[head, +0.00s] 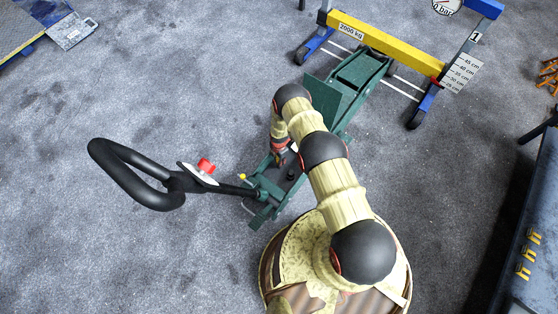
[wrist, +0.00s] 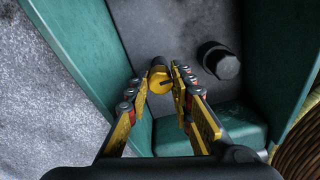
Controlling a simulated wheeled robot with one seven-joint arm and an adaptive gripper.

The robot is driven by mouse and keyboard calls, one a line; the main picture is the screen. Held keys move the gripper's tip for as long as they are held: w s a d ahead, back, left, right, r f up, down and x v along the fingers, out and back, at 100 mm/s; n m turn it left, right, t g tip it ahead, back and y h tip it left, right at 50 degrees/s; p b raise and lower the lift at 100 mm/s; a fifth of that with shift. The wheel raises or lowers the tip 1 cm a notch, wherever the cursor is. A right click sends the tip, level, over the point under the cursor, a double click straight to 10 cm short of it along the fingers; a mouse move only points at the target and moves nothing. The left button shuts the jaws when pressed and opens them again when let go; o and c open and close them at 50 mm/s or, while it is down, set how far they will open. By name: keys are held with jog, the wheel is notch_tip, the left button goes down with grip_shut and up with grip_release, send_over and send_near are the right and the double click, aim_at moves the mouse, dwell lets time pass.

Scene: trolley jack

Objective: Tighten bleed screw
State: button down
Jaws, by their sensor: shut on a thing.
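The green trolley jack (head: 347,92) lies on the floor, with its long black handle reaching left. The bleed screw, a small yellow round-headed piece (wrist: 158,74), stands on the jack's grey inner plate between the green side walls. My gripper (wrist: 160,85) has its two yellow, red-and-grey fingers shut on the bleed screw, one on each side. In the head view my gripper (head: 280,160) points down into the jack's body, and the screw is hidden there.
A black knob (wrist: 222,63) stands on the plate just right of the fingers. The handle (head: 135,185) carries a red knob (head: 205,166). A yellow beam (head: 390,47) on a blue wheeled frame spans the jack's far end. Open carpet lies left.

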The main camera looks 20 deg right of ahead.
jog(key=m, duration=0.4)
jog(key=shift+m, duration=0.3)
jog(key=m, duration=0.5)
jog(key=shift+m, duration=0.3)
jog(key=m, duration=0.4)
jog(key=shift+m, duration=0.3)
jog(key=m, duration=1.8)
jog(key=shift+m, duration=1.9)
